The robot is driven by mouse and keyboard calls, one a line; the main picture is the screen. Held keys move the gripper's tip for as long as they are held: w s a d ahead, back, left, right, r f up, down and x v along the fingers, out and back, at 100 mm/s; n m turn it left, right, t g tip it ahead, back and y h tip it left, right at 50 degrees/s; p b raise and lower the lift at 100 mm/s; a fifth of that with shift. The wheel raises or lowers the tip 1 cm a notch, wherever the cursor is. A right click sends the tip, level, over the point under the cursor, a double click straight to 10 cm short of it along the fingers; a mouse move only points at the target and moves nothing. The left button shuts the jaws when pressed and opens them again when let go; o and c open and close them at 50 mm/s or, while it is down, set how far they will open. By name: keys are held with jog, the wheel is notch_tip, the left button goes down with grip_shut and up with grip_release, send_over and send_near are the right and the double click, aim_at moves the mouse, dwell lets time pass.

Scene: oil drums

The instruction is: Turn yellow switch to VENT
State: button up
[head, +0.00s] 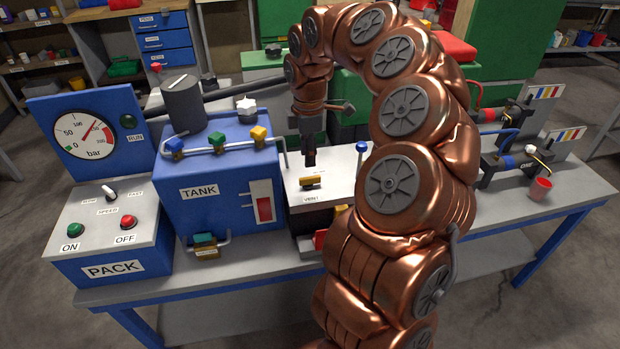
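The yellow switch (312,182) is a small yellow bar on the light top of a box right of the blue tank. A small label (311,198) in front of it seems to read VENT, but is too small to read surely. My gripper (309,160) points down just above and behind the switch, apparently with a small gap. Its fingers show as one narrow dark shape, so I cannot tell whether they are open or shut.
The blue TANK box (225,180) has blue, yellow and white knobs on top. Left of it stand the PACK box (110,230) with ON and OFF buttons and a pressure gauge (85,136). A blue-topped post (361,147) stands right of the switch.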

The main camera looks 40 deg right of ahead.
aim_at(310, 177)
jog(key=shift+d+f, duration=0.3)
jog(key=shift+d, duration=0.05)
jog(key=shift+f, duration=0.3)
jog(key=shift+f+p, duration=0.7)
jog(key=shift+f, duration=2.75)
grip_shut()
